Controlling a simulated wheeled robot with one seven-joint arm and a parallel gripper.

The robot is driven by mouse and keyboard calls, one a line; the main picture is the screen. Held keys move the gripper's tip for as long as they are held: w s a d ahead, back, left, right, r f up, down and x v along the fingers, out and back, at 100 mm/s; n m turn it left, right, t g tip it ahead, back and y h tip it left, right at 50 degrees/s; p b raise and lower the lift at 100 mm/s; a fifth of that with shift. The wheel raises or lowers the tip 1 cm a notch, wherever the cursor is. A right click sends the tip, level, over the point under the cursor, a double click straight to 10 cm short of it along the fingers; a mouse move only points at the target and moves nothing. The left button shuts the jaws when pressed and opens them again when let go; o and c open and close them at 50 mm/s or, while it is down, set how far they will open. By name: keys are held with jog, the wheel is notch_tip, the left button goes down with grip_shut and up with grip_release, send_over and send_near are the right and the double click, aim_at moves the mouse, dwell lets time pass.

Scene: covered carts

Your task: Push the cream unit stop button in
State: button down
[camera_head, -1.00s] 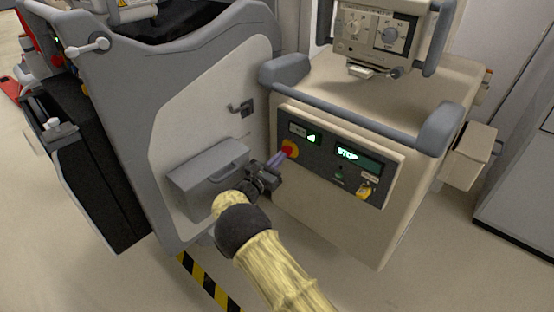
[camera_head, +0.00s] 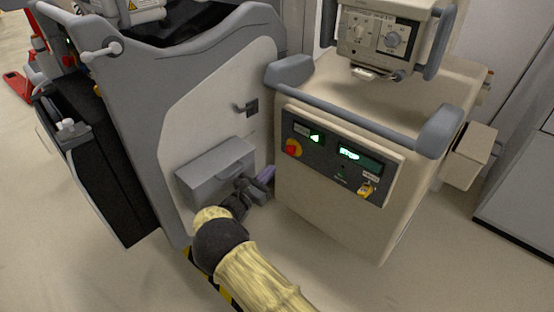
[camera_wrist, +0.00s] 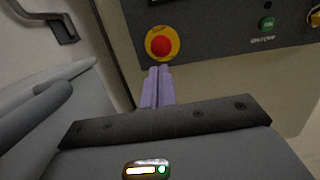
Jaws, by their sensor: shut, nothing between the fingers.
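The cream unit (camera_head: 330,215) stands right of centre in the head view, with a dark control panel on its front. Its red stop button (camera_head: 292,148) on a yellow surround is at the panel's left end; the display beside it reads STOP in green. In the wrist view the red button (camera_wrist: 161,45) is just above the fingertips. My gripper (camera_head: 268,174) has its purple fingers shut and empty, below and left of the button and apart from it in the head view. The fingers (camera_wrist: 158,84) point up toward the button in the wrist view.
A grey and white cart (camera_head: 215,120) with a grey box on its side stands close left of my gripper. A green on/off button (camera_wrist: 267,23) and a yellow switch (camera_head: 366,189) are on the same panel. A blue-grey handle bar (camera_head: 350,117) runs above the panel.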

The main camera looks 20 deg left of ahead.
jog(key=p+v, duration=0.1)
jog(key=v, duration=0.5)
jog(key=shift+a+p, duration=0.2)
jog(key=shift+p, duration=0.1)
jog(key=d+r+m+g+h+p, duration=0.3)
jog(key=d+m+g, duration=1)
jog(key=d, duration=1.5)
jog(key=s+d+r+m+g+y+p, duration=0.1)
jog(key=s+d+r+m+g+y, duration=0.1)
jog(key=s+d+r+m+y, duration=0.55)
jog(key=s+d+r+m+g+y+p, duration=0.15)
jog(key=s+d+r+m, duration=0.35)
jog(key=s+d+m, duration=0.5)
notch_tip(320, 180, up, 38)
jog(key=s+a+m+p, duration=0.1)
jog(key=s+a+p, duration=0.1)
jog(key=p, duration=3.5)
jog(key=shift+a+m+p, duration=0.25)
jog(key=shift+m+p, duration=0.05)
jog(key=shift+m, duration=0.05)
